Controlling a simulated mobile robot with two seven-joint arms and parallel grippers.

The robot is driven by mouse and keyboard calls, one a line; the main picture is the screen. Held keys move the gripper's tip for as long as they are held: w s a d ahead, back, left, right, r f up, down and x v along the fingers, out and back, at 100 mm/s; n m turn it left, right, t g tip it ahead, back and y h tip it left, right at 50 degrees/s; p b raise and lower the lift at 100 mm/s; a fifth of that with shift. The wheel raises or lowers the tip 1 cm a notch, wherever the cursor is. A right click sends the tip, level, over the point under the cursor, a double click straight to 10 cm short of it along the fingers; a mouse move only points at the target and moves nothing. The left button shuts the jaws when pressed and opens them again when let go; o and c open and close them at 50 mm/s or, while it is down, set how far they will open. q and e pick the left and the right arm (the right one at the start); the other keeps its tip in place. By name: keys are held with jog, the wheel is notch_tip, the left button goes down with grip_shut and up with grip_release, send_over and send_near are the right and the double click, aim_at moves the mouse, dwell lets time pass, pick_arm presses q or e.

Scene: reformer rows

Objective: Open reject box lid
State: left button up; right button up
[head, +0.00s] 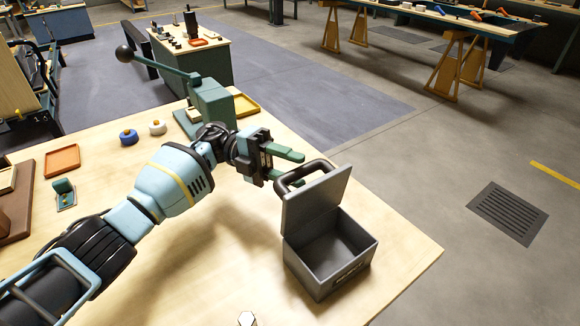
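The grey reject box (330,262) stands on the light wooden table near its right corner. Its lid (316,205) is raised, standing steeply up from the box's far left edge, and the inside shows empty. A dark loop handle (318,163) is on the lid's outer side. My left gripper (299,169) is at this handle, with its two green fingers spread apart. The lower finger is partly hidden by the handle, so I cannot tell whether they touch. My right gripper does not show.
A green lever press (212,103) stands behind my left arm. A blue knob (128,137), a pale knob (157,127) and an orange tray (62,160) lie at the left. The table front of the arm is mostly clear. A small white piece (246,319) shows at the bottom edge.

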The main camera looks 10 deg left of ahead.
pick_arm(q)
jog(key=b+v, duration=0.3)
jog(key=v, duration=0.5)
dwell(0.4)
jog(key=shift+d, duration=0.1)
